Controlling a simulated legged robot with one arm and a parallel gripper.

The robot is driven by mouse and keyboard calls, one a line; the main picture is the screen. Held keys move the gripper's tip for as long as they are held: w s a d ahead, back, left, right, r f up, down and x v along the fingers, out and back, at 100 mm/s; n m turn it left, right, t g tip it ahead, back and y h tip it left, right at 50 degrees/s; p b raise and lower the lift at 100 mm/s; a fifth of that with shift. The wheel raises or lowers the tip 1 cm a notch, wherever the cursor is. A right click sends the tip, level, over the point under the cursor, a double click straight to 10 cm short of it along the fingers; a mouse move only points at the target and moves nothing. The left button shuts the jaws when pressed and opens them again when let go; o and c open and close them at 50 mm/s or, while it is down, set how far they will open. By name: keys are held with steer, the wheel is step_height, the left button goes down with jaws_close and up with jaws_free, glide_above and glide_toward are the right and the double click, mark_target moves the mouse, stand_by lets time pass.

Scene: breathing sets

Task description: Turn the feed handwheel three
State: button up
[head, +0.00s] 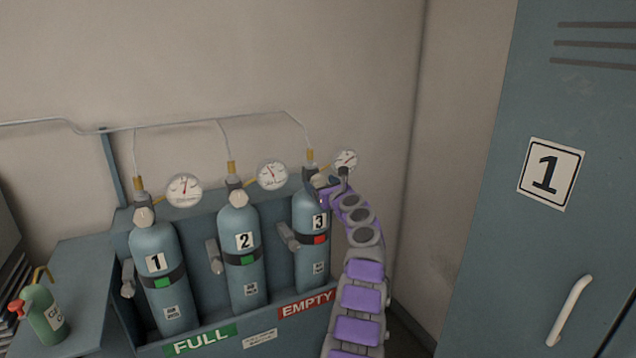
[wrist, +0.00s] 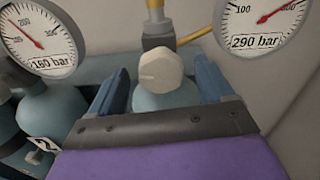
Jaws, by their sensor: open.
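Cylinder 3 (head: 311,255) stands upright at the right of the rack, a blue bottle with a red tag on its strap. My gripper (head: 325,187) is at its top and hides most of its valve in the head view. In the wrist view the pale faceted handwheel (wrist: 160,73) sits between the two blue fingers of my gripper (wrist: 160,88). The fingers are open, one on each side, with gaps to the wheel. A gauge reading 290 bar (wrist: 262,22) is to the right of the wheel.
Cylinder 1 (head: 155,245) and cylinder 2 (head: 240,270) stand to the left with green tags. Gauges and thin pipes rise above them. A green spray bottle (head: 45,315) is at far left. A locker (head: 510,260) marked 1 stands at right.

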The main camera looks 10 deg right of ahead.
steer(key=shift+p+x, duration=0.3)
steer(key=shift+x, duration=0.95)
steer(key=shift+r, duration=0.1)
steer(key=c, duration=1)
steer(key=shift+o, duration=0.2)
steer(key=shift+b, duration=0.3)
